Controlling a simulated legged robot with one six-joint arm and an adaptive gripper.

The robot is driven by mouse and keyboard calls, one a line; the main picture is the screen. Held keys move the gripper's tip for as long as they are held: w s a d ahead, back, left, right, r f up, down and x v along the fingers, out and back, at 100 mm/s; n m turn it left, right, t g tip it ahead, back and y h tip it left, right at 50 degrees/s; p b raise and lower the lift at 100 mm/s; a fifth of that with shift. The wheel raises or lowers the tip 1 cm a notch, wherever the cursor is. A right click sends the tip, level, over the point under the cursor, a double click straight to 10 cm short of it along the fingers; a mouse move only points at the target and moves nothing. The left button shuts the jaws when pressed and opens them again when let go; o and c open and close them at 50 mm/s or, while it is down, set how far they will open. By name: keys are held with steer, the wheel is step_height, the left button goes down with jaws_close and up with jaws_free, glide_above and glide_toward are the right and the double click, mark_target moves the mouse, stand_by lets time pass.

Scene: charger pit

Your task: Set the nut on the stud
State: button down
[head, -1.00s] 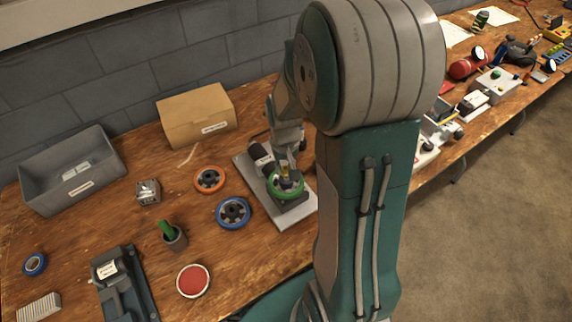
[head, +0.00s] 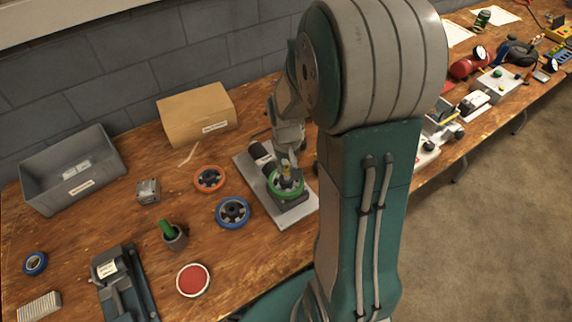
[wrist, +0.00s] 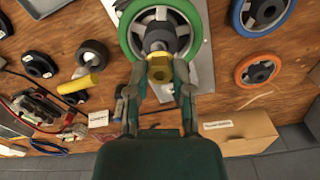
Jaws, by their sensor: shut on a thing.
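My gripper (wrist: 160,88) is shut on a brass nut (wrist: 160,71), held between its two fingertips in the wrist view. The nut also shows small and yellowish in the head view (head: 286,170). Just past the nut in the wrist view is the dark, grey-tipped hub with the stud (wrist: 157,42), at the centre of a green-rimmed wheel (wrist: 130,29). The green wheel also shows in the head view (head: 287,194), on a fixture with a grey base plate (head: 297,220). The nut appears offset from the hub in the wrist view. I cannot tell whether they touch.
A blue wheel (head: 233,212) and an orange wheel (head: 209,179) lie left of the fixture. A cardboard box (head: 197,115) and a grey bin (head: 72,170) stand by the wall. A dark cup with a green item (head: 173,236) and a red round dish (head: 193,280) stand nearer.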

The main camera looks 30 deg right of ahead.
steer(key=shift+d+f, duration=0.1)
steer(key=shift+f, duration=1.2)
steer(key=shift+c, duration=2.2)
jaws_free()
steer(key=shift+r, duration=0.1)
step_height(320, 180, up, 12)
steer(key=s+a+r+n+t, duration=0.3)
steer(key=s+a+r+t, duration=0.2)
steer(key=s+a+r, duration=0.6)
steer(key=shift+s+t, duration=0.3)
steer(key=shift+s, duration=0.5)
